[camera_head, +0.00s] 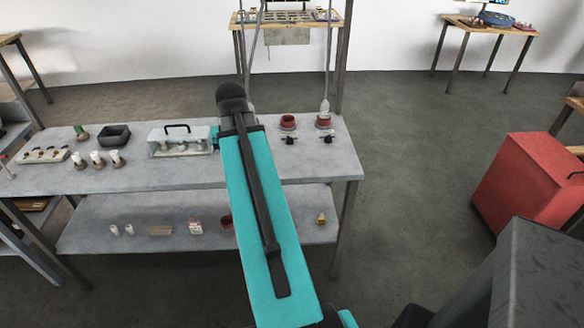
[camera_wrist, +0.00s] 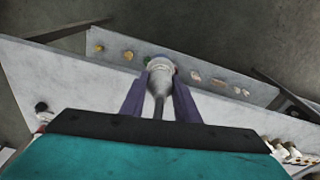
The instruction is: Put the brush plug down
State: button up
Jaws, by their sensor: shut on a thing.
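The brush plug (camera_wrist: 160,68) shows in the wrist view as a pale grey-white rounded body with a darker narrow stem towards my wrist. My gripper (camera_wrist: 159,84) is shut on it, with one purple finger on each side. The plug appears to be over the front part of the grey worktable (camera_wrist: 75,85); its height above the top is hard to tell. In the head view my teal arm reaches across the worktable (camera_head: 340,168) and hides the gripper and the plug.
On the table left of my arm stand a handled carrier (camera_head: 165,150), a black bin (camera_head: 115,135) and several white-topped parts (camera_head: 97,161). Right of it are two red cups (camera_head: 287,123) and small black parts (camera_head: 327,139). Small items lie on the lower shelf (camera_head: 285,233). The front right tabletop is clear.

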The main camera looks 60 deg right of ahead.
jog(key=s+d+m, duration=0.4)
jog(key=s+d, duration=0.6)
jog(key=s, duration=0.4)
jog(key=shift+s+f, duration=0.25)
jog(key=shift+s, duration=0.1)
jog(key=w+d+p, duration=0.2)
jog(key=d, duration=0.5)
jog(key=w+d+f+p, duration=0.1)
jog(key=w+d+p, duration=0.1)
jog(key=d, duration=0.6)
jog(key=shift+w+d+f+p, duration=0.2)
jog(key=shift+f+p, duration=0.05)
jog(key=shift+p, duration=0.05)
jog(key=shift+f, duration=0.15)
jog(key=shift+f+p, duration=0.8)
jog(key=shift+f, duration=0.85)
jog(key=shift+f, duration=0.1)
